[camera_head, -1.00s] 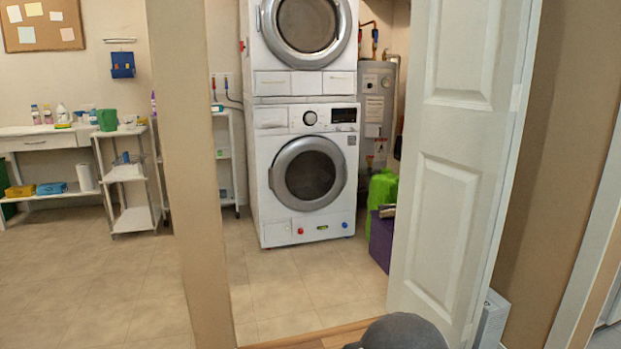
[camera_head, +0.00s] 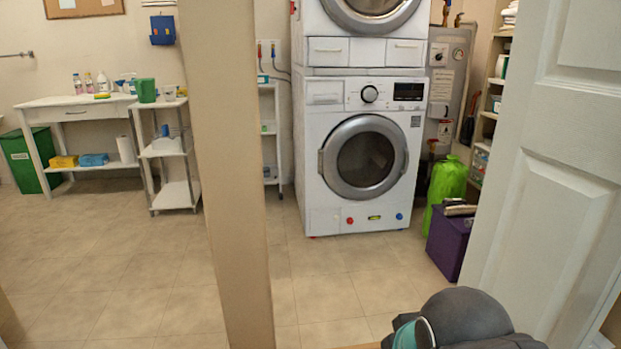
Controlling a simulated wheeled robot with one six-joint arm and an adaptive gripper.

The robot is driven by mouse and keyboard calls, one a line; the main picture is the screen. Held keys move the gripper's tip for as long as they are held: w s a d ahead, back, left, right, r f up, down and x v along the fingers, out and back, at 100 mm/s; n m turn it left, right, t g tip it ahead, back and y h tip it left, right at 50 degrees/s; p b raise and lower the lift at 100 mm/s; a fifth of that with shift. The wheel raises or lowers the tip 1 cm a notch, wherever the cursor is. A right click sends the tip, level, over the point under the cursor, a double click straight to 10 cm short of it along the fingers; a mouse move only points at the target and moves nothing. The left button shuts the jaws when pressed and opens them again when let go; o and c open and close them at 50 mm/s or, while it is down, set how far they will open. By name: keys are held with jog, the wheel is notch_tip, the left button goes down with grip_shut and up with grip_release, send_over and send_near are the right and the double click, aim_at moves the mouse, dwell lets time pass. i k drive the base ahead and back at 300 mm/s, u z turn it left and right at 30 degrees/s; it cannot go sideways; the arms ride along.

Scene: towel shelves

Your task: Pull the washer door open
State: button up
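The washer (camera_head: 322,184) is the lower white machine of a stack, beyond a doorway in the head view. Its round door (camera_head: 366,157) has a grey ring and dark glass and looks shut. A small handle shows at the ring's left edge. A dark grey rounded part of my arm shows at the bottom right, well short of the washer. My gripper cannot be made out in this view.
A beige post (camera_head: 231,190) stands left of the opening, and an open white panelled door (camera_head: 555,190) stands right. A purple box (camera_head: 448,243) and a green bag (camera_head: 446,182) sit right of the washer. The tiled floor before the washer is clear.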

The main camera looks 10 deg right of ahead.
aim_at(329, 158)
jog(key=z, duration=0.2)
jog(key=i, duration=1.9)
jog(key=z, duration=0.3)
jog(key=i, duration=1.4)
jog(key=z, duration=0.1)
